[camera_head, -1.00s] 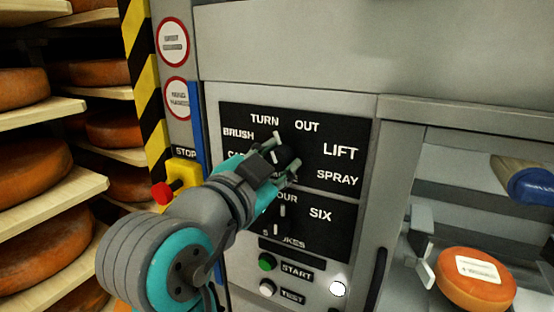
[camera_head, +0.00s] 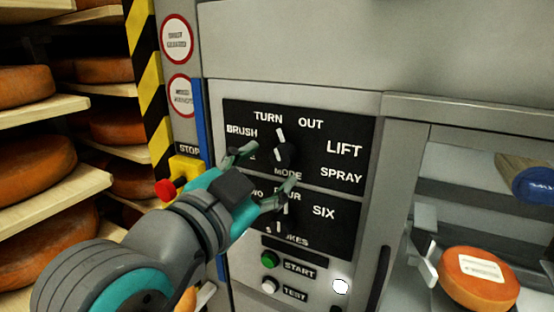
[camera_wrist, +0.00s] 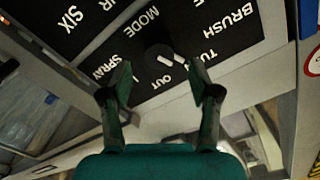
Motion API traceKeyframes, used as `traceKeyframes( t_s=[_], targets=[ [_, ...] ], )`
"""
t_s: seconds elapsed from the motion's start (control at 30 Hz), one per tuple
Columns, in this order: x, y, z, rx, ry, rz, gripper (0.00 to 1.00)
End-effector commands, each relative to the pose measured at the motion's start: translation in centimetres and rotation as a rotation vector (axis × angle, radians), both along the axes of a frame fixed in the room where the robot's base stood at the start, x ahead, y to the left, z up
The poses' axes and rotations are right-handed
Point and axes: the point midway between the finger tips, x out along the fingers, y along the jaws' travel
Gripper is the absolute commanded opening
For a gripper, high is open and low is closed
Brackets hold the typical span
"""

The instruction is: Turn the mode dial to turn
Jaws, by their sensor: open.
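The black mode dial (camera_head: 287,155) sits on the upper black panel (camera_head: 352,122) of the machine. Its white pointer line points up and slightly left, towards the TURN label (camera_head: 268,118). In the wrist view the dial (camera_wrist: 158,55) shows between the fingers, its white mark on the TURN side of OUT. My gripper (camera_head: 267,168) is open and empty, with its fingers spread in front of the panel, back from the dial. It also shows in the wrist view (camera_wrist: 162,80). The fingers partly cover the labels at the panel's left and bottom.
A lower dial (camera_head: 284,225) sits below, by the label SIX. The green START button (camera_head: 269,260) and white TEST button (camera_head: 269,286) are under it. A red stop button (camera_head: 166,189) is at left. Cheese shelves (camera_head: 40,110) stand far left; a cheese wheel (camera_head: 470,291) lies right.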

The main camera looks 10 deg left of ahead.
Motion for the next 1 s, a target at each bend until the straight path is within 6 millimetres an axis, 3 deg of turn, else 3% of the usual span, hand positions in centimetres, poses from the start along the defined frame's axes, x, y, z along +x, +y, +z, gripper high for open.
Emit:
traceKeyframes(
  t_s=[0.2, 0.4, 0.87, 1.0],
  targets=[
    [-3.9, 1.5, -0.1, 0.0, 0.0, 0.004, 0.62],
    [-6.0, 2.2, -0.1, 0.0, 0.001, 0.003, 0.62],
    [-6.7, 2.4, -0.1, -0.001, 0.0, 0.0, 0.62],
    [-6.0, 2.2, -1.0, -0.042, -0.001, 0.005, 0.62]
  ],
)
